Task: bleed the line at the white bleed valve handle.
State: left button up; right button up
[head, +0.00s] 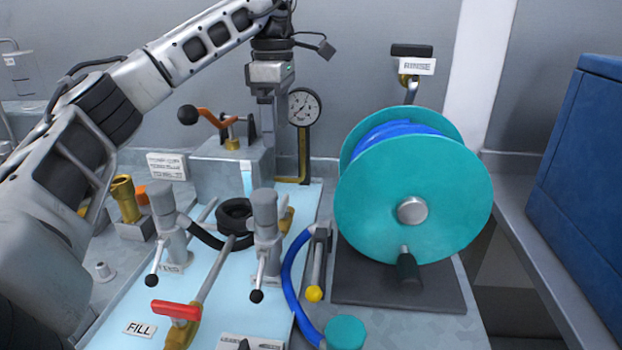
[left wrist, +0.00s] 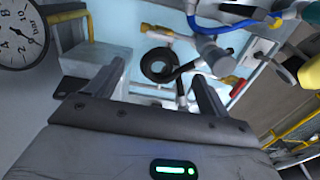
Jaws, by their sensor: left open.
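I cannot make out a white bleed valve handle for certain in either view. My left gripper (head: 268,130) points down in front of the back wall, beside the pressure gauge and above the grey block; it is open with nothing between its fingers. In the left wrist view its two fingers (left wrist: 155,68) stand apart over the pale blue bench. A red valve handle (head: 176,310) sits by the FILL label at the front. A black handle (head: 412,50) is by the RINSE label at the back. My right gripper is out of both views.
A teal hose reel (head: 415,200) stands right of the bench. Two grey agitator drives (head: 265,217) with black-knobbed levers flank a coiled black hose (head: 235,215). The gauge (head: 304,107) and an orange lever (head: 212,117) are close to my gripper. A blue panel is far right.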

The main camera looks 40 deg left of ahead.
pick_arm(q)
jog(key=b, duration=0.3)
send_near(281, 201)
notch_tip(281, 201, down, 9)
jog(key=shift+r+b, duration=0.1)
jog(key=shift+b, duration=0.3)
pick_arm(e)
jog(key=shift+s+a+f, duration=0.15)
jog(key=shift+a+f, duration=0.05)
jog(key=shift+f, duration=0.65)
pick_arm(q)
jog(key=c, duration=1)
